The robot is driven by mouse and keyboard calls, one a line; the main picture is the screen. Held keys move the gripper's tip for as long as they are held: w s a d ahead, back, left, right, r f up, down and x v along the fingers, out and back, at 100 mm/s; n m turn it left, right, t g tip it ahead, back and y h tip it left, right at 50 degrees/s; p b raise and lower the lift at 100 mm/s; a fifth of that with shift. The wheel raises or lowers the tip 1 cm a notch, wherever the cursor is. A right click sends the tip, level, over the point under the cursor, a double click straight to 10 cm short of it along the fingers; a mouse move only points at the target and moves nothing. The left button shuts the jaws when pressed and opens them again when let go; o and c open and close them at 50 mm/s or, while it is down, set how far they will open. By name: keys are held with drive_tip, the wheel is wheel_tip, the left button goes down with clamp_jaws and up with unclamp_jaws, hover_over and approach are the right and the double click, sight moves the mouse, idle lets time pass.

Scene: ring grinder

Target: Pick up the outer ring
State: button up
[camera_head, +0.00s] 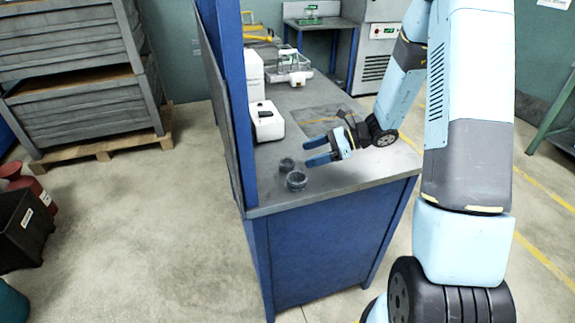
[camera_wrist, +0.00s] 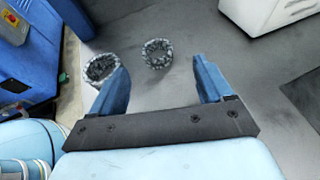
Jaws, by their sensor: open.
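Two dark grey rings stand close together on the bench top. The larger-looking ring (camera_head: 297,185) is nearer the bench's front edge and also shows at the left of the wrist view (camera_wrist: 89,72), partly behind my left finger. The smaller-looking ring (camera_head: 285,168) stands just behind it and shows between and beyond my fingers in the wrist view (camera_wrist: 157,64). I take the larger one for the outer ring, but cannot be sure. My gripper (camera_head: 308,151) is open and empty, its blue fingers apart, above the bench and beside the rings; the fingers frame the wrist view (camera_wrist: 159,72).
The grey bench top (camera_head: 350,180) on blue sides has a blue post (camera_head: 236,100) and panel at its left. A white box-shaped device (camera_head: 266,122) stands behind the rings, and a white machine (camera_head: 294,75) further back.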

sight(292, 161)
drive_tip(key=shift+x, duration=3.5)
drive_tip(key=shift+s, duration=0.2)
drive_tip(key=shift+c, duration=0.4)
drive_tip(key=c, duration=1.1)
